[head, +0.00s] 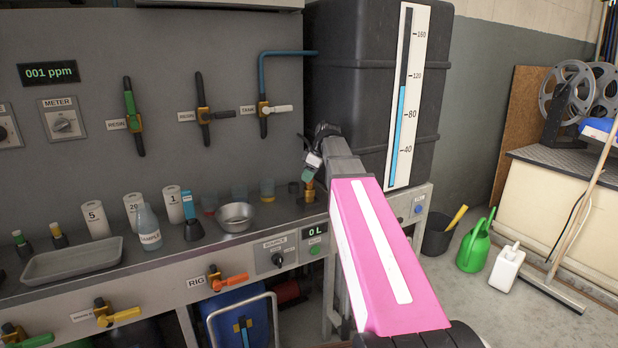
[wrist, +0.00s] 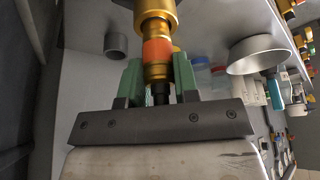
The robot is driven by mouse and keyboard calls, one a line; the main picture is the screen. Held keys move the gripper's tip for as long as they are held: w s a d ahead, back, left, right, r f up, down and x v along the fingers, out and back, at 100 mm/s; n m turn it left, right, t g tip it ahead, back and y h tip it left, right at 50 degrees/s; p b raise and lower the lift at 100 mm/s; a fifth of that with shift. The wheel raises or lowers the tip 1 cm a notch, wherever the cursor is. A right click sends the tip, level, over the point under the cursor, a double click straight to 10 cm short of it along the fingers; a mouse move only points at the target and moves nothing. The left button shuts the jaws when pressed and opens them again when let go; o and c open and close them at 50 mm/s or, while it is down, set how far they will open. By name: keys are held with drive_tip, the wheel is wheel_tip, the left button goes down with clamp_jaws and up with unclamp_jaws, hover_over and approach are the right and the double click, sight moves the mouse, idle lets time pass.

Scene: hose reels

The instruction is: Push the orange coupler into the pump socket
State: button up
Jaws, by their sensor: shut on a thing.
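The orange coupler (wrist: 158,50) shows in the wrist view as an orange band on a brass body with a dark end below it. My gripper (wrist: 158,66) has its green fingers on either side of the brass body and is shut on it. A wider brass fitting (wrist: 155,12), which looks like the pump socket, is in line just beyond the orange band. Band and fitting appear to meet, but I cannot tell how deep the coupler sits. In the head view my gripper (head: 311,170) is above a brass piece (head: 309,191) at the bench's right end; the coupler is hard to make out there.
A metal bowl (head: 236,217) stands left of my gripper, with coloured cups behind it. A grey cylinder (wrist: 116,45) stands beside the fitting in the wrist view. A black tank (head: 350,100) rises behind my arm. A sample bottle (head: 148,228) and tray (head: 72,260) are farther left.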

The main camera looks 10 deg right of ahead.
drive_tip(key=shift+f, duration=0.3)
drive_tip(key=shift+f, duration=0.15)
drive_tip(key=o, duration=1)
drive_tip(key=shift+c, duration=0.2)
drive_tip(key=v, duration=1.2)
